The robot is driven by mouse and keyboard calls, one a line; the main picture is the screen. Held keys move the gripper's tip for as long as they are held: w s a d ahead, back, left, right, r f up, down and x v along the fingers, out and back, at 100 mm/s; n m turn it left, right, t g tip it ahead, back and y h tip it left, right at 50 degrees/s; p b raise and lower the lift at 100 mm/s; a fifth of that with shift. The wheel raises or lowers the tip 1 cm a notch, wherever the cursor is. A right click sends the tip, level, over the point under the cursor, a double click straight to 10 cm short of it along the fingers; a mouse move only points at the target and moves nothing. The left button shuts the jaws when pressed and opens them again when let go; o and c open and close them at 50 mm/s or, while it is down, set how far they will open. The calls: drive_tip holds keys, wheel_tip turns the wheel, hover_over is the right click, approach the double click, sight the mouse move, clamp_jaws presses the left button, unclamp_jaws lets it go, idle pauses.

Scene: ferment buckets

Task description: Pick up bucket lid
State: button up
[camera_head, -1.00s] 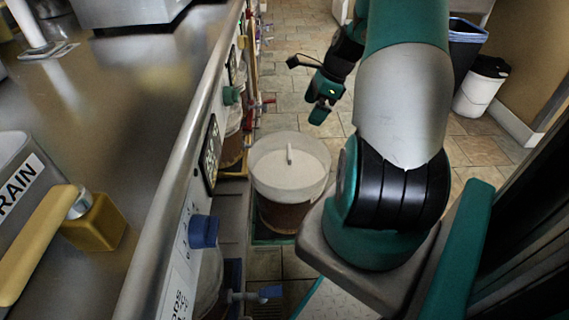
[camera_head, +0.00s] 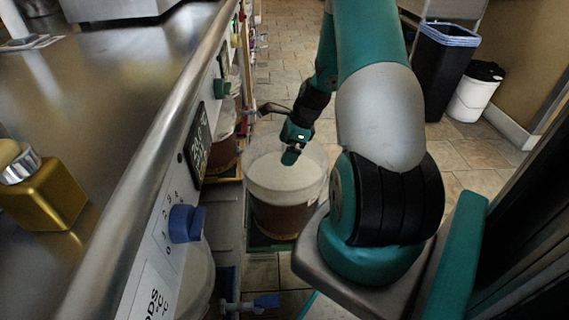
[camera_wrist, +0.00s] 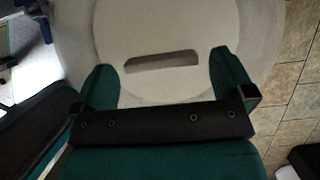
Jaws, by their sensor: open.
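In the wrist view my gripper (camera_wrist: 163,75) is open, one finger on each side of the handle. The fingers do not grip it. I cannot tell how far above the lid they are.
A steel counter (camera_head: 100,110) with a rounded edge runs along the left, with a blue knob (camera_head: 186,223) on its front. Another bucket (camera_head: 222,140) stands behind, under the counter. A black bin (camera_head: 445,60) and a white bin (camera_head: 474,92) stand at the back right. Tiled floor is clear behind the bucket.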

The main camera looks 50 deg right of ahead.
drive_tip(key=shift+w+a+f, duration=0.15)
drive_tip(key=shift+f, duration=0.45)
drive_tip(key=c, duration=0.9)
drive_tip(key=shift+r, duration=0.1)
wheel_tip(320, 180, up, 20)
drive_tip(key=p, duration=0.6)
drive_tip(key=shift+p, duration=0.3)
